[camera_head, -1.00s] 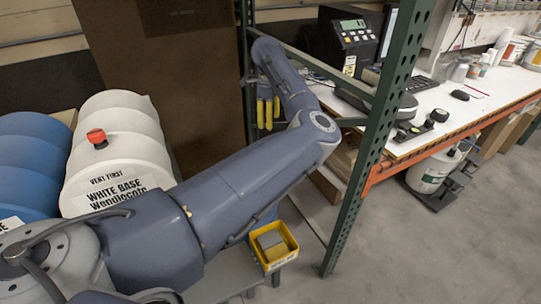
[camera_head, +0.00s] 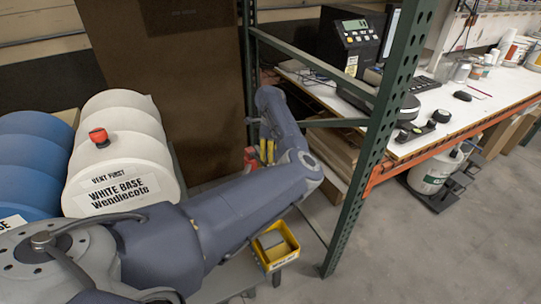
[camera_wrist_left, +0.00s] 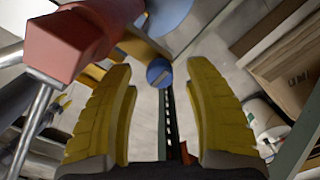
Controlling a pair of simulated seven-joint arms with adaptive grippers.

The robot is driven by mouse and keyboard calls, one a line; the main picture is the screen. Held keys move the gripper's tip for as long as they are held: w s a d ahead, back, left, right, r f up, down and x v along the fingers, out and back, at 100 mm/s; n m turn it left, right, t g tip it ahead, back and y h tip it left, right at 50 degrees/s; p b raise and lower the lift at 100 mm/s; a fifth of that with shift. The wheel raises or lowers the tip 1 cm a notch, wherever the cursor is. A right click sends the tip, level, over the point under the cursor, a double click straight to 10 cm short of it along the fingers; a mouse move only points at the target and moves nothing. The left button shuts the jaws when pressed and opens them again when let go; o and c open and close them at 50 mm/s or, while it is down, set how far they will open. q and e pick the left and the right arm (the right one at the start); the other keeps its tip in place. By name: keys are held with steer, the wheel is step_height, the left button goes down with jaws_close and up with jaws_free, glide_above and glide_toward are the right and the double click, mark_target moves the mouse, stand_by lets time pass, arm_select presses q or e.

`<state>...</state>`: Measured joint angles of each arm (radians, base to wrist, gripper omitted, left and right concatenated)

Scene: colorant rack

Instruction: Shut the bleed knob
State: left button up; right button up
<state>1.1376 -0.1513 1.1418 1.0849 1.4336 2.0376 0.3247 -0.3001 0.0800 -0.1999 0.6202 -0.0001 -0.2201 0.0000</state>
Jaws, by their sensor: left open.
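A red block-like part (camera_wrist_left: 68,45) on metal rods is close on the left of the wrist view. Red also shows beside the fingers in the head view (camera_head: 250,158). The right gripper is not in view.
A yellow bin (camera_head: 276,246) sits low in front. The green rack post (camera_head: 385,130) stands right of my gripper, with a white bench (camera_head: 450,130) beyond.

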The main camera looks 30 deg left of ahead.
arm_select(q)
steer(key=shift+f, duration=0.75)
jaws_close()
